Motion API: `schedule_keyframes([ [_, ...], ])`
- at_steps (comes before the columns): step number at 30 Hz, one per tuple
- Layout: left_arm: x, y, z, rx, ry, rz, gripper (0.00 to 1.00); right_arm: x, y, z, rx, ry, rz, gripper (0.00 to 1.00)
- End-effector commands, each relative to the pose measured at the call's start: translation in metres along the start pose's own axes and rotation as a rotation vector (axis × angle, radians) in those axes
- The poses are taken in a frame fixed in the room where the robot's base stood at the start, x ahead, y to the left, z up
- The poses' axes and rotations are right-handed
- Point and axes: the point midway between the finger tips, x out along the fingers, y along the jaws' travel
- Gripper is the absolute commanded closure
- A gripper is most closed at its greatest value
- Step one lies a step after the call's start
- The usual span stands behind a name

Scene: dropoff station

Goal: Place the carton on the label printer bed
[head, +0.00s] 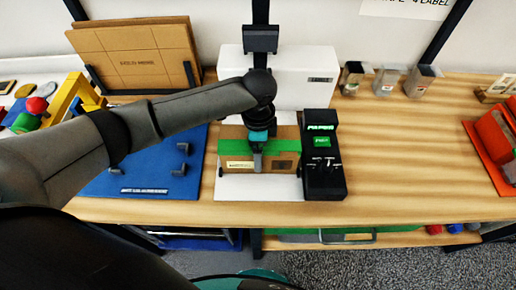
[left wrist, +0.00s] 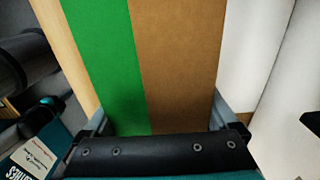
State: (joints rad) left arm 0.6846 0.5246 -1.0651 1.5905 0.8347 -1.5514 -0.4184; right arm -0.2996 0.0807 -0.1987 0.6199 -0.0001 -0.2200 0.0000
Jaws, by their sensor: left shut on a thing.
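The brown carton (head: 284,164) with a green band is on or just above the white label printer bed (head: 229,187); I cannot tell whether it touches. My left gripper (head: 257,163) reaches down over it and is shut on it. In the left wrist view the carton (left wrist: 180,60) fills the middle, with the two fingers of my left gripper (left wrist: 160,120) on either side of it. The white printer body (head: 300,80) stands behind the bed. My right gripper is not in view.
A black device with green displays (head: 323,155) stands right beside the bed. A blue board (head: 140,178) lies to the left. Folded cardboard (head: 135,55) leans behind. Small metal bins (head: 385,80) stand at the back.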

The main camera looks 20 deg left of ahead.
Motion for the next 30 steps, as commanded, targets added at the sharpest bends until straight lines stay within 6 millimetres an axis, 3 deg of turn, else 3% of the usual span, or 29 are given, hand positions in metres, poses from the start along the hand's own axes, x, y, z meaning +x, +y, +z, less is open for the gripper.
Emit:
schedule_keyframes([
  [9, 0.002, -0.001, 0.0, -0.001, 0.0, -0.001, 0.71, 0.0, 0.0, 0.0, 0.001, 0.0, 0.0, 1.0],
  [10, 0.002, -0.001, 0.0, -0.001, 0.0, -0.001, 0.06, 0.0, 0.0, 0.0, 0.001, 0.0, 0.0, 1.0],
  [11, 0.002, -0.001, 0.0, -0.001, 0.0, -0.001, 0.02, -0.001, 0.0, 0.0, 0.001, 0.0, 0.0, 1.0],
  [22, -0.006, -0.001, 0.0, 0.0, 0.002, -0.003, 0.0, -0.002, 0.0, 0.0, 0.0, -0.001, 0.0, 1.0],
  [30, -0.059, -0.002, -0.001, 0.001, 0.003, -0.005, 0.0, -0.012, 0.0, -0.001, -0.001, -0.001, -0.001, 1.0],
])
